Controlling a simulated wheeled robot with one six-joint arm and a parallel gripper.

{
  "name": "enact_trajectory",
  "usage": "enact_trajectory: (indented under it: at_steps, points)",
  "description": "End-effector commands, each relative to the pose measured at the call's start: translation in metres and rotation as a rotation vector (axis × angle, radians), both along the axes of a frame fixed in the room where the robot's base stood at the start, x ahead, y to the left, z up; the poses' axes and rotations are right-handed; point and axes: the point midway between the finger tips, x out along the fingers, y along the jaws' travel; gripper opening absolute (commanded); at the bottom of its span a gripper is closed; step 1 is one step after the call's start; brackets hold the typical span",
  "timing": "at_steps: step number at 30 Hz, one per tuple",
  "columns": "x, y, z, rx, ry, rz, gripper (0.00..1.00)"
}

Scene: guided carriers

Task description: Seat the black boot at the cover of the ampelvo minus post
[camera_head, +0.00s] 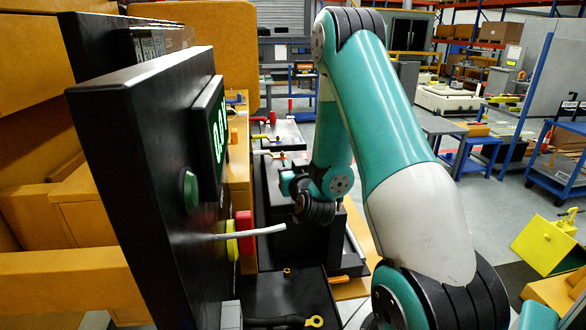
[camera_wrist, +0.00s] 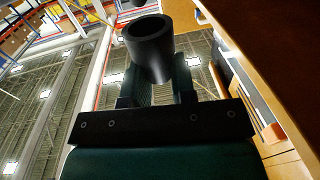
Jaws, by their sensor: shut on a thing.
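The black boot (camera_wrist: 150,52), a hollow black cylinder, is held between the two fingers of my gripper (camera_wrist: 158,86) in the wrist view. Its round open end faces up and toward the camera, and it stands out beyond the fingertips. In the head view my arm reaches up and over, then down to a black block (camera_head: 300,245); the fingers and the boot cannot be made out there. I cannot identify the ampelvo minus post or its cover in either view.
A large black panel (camera_head: 135,150) with a green display (camera_head: 219,130) and green button (camera_head: 190,190) stands close at left. A pale rod (camera_head: 255,232) juts from beside it, near red (camera_head: 245,230) and yellow pieces. A yellow ring lug (camera_head: 315,321) lies on a black surface (camera_head: 285,292).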

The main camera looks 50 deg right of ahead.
Motion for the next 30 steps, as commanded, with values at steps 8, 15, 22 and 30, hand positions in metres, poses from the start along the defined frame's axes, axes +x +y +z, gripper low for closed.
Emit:
enact_trajectory:
  at_steps: [8,15,22,30]
  points:
    - [0.0,0.0,0.0,0.0,0.0,0.0,0.0]
    - [0.0,0.0,-0.005,0.0,0.0,0.0,0.0]
    - [0.0,0.0,-0.011,0.0,0.0,0.0,0.0]
    - [0.0,0.0,-0.018,0.0,0.0,0.0,0.0]
